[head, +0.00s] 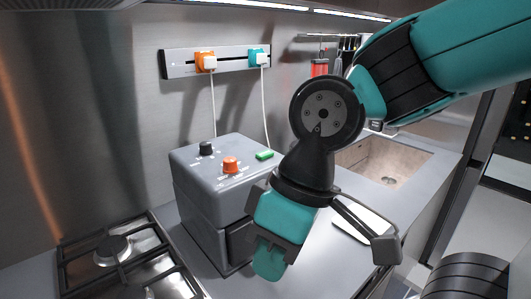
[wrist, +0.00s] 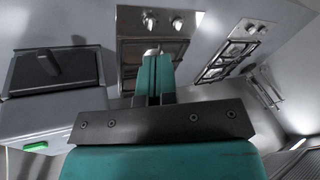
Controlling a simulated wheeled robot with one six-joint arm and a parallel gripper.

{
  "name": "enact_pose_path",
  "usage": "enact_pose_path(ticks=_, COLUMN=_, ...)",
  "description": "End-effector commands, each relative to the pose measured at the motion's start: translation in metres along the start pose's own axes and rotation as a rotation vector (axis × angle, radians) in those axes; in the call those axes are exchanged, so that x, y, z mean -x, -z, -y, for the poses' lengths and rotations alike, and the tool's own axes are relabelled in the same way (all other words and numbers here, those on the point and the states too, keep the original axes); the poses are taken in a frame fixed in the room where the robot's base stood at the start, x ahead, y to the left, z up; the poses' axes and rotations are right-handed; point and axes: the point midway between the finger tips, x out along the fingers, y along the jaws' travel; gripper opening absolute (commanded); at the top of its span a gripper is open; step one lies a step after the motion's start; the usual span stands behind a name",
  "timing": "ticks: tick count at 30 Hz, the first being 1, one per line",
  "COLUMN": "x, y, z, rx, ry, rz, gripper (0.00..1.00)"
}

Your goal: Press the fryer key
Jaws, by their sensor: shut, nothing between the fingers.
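The fryer (head: 215,185) is a grey box on the counter, with a black knob (head: 206,148), an orange-red knob (head: 230,165) and a green key (head: 265,155) on its top. The fryer's side and the green key (wrist: 35,146) show at the left of the wrist view. My gripper (head: 270,265) is in front of the fryer's right side in the head view, lower than the key in the picture and apart from it. Its teal fingers are together in the wrist view (wrist: 153,75), with nothing between them.
A gas hob (head: 120,255) lies left of the fryer. A wall rail (head: 225,61) holds an orange plug and a teal plug with white cords hanging behind the fryer. A sink (head: 385,162) is at the right. A white flat item (head: 363,222) lies on the counter, partly hidden by my arm.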

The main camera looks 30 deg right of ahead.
Motion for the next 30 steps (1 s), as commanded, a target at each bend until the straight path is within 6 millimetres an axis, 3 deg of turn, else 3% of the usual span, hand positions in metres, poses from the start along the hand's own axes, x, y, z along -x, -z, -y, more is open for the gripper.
enact_pose_path(ticks=8, x=0.001, y=0.002, z=-0.001, rx=-0.004, ry=-0.001, rz=-0.003, gripper=0.00)
enact_pose_path(ticks=14, x=0.019, y=0.034, z=-0.018, rx=-0.105, ry=-0.013, rz=-0.074, gripper=0.00)
enact_pose_path(ticks=20, x=0.052, y=0.098, z=-0.071, rx=-0.327, ry=-0.046, rz=-0.243, gripper=0.00)
enact_pose_path(ticks=24, x=0.076, y=0.135, z=-0.120, rx=-0.486, ry=-0.072, rz=-0.371, gripper=0.00)
enact_pose_path(ticks=30, x=0.111, y=0.170, z=-0.198, rx=-0.696, ry=-0.114, rz=-0.552, gripper=0.00)
